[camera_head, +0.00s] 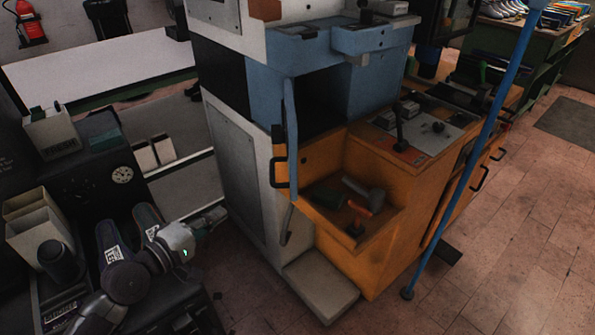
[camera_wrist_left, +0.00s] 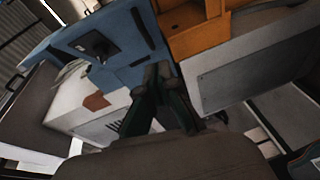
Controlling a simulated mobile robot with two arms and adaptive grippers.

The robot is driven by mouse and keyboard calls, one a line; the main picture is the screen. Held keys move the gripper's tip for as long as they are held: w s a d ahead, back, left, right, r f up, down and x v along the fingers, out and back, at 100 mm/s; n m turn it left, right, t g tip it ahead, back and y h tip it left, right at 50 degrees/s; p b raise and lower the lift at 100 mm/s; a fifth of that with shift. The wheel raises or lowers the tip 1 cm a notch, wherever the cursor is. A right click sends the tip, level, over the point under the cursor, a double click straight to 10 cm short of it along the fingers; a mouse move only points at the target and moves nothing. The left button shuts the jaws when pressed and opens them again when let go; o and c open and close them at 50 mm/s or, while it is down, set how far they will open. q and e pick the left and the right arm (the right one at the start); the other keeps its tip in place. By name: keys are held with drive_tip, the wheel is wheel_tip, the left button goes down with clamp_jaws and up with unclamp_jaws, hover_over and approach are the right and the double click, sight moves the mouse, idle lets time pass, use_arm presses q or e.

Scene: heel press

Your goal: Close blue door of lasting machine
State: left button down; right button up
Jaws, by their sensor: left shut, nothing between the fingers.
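The lasting machine (camera_head: 228,150) has a white side and blue and orange fronts. In the left wrist view a blue panel (camera_wrist_left: 124,45) with black fittings, seemingly the door, fills the upper left. My left gripper (camera_head: 215,214) is left of the machine and low, apart from the door in the head view. In the wrist view its dark fingers (camera_wrist_left: 158,72) are together and empty, overlapping the panel's lower edge; contact cannot be told. My right gripper is out of view.
A pale step (camera_head: 320,287) is at the machine's foot. A blue pole (camera_head: 475,150) rises on the right. Pale bins (camera_head: 40,225) stand at the left. The tiled floor at lower right is clear.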

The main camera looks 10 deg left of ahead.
use_arm(q)
wheel_tip(320, 180, up, 6)
drive_tip(key=d+h, duration=0.2)
drive_tip(key=d, duration=0.1)
drive_tip(key=w+d+p, duration=0.4)
drive_tip(key=w+d, duration=0.4)
drive_tip(key=w, duration=0.1)
drive_tip(key=shift+d+t+p, duration=0.2)
drive_tip(key=shift+t+p, duration=0.1)
drive_tip(key=shift+r, duration=0.15)
